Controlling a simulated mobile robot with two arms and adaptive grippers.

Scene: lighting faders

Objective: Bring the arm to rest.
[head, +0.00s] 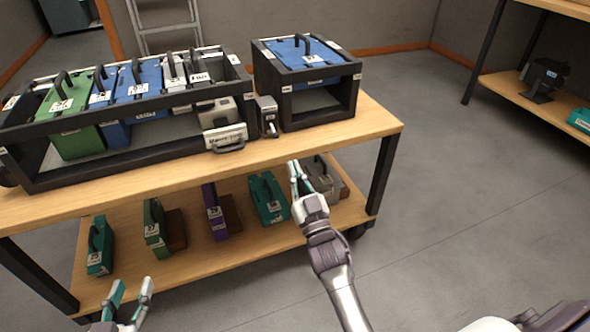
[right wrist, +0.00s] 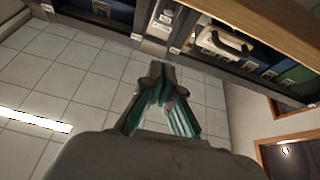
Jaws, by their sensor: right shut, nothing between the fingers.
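My right gripper (head: 295,172) reaches in from the lower right in the head view, in front of the bench's front edge, shut and empty. In the right wrist view its teal-padded fingers (right wrist: 160,75) meet at the tips with nothing between them. My left gripper (head: 132,287) shows at the bottom left of the head view. Its two fingers stand apart with nothing seen between them. It is low, in front of the lower shelf. Most of the left arm is out of the picture.
A wooden bench (head: 300,148) carries a long black rack (head: 60,178) of green, blue and grey modules and a smaller rack (head: 347,68) with a blue module. Its lower shelf (head: 130,278) holds several handled modules. Grey floor (head: 470,210) is open to the right.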

